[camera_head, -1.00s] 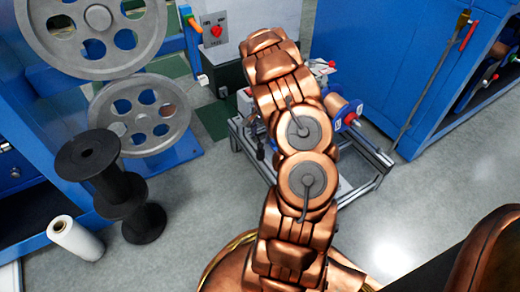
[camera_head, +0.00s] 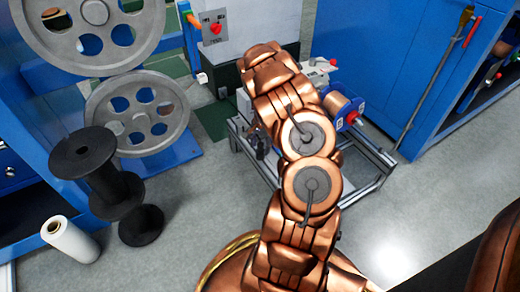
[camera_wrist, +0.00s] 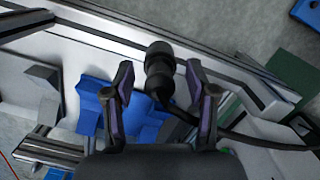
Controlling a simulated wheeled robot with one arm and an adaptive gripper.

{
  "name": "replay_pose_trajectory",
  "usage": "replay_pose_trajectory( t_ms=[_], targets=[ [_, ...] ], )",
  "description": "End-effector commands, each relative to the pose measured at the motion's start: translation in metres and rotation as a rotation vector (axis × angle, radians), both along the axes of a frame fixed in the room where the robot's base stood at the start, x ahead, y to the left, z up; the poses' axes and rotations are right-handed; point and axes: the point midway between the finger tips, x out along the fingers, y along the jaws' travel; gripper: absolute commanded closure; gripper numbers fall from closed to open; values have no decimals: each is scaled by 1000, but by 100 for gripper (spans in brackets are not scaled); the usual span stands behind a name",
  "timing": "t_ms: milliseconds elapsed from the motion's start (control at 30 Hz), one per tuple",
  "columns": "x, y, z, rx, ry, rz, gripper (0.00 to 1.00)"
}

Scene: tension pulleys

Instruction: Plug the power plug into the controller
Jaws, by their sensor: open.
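In the wrist view, a black power plug (camera_wrist: 159,72) with a ribbed, rounded body lies between my two fingers. Its black cable (camera_wrist: 255,140) runs off to the right. My gripper (camera_wrist: 160,82) is open, with one finger on each side of the plug; gaps show on both sides. In the head view, my gripper (camera_head: 259,142) is a small dark shape at the left side of an aluminium frame, partly hidden by my arm. I cannot make out the plug there. I cannot tell for sure which unit is the controller.
The aluminium frame (camera_head: 375,178) stands on the grey floor and carries a copper-coloured spool (camera_head: 338,103). A grey box with a red switch (camera_head: 215,28) is behind it. Black reels (camera_head: 88,158) and a white roll (camera_head: 70,240) stand left. A blue cabinet (camera_head: 385,50) is right.

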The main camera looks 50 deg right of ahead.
Motion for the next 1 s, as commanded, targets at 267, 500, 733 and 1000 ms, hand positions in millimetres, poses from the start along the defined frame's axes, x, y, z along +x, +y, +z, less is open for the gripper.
replay_pose_trajectory(
  t_ms=[267,500,733,1000],
  targets=[
    [0,0,1,0,0,0,44],
    [0,0,1,0,0,1,69],
    [0,0,1,0,0,1,93],
    [0,0,1,0,0,1,100]
  ],
)
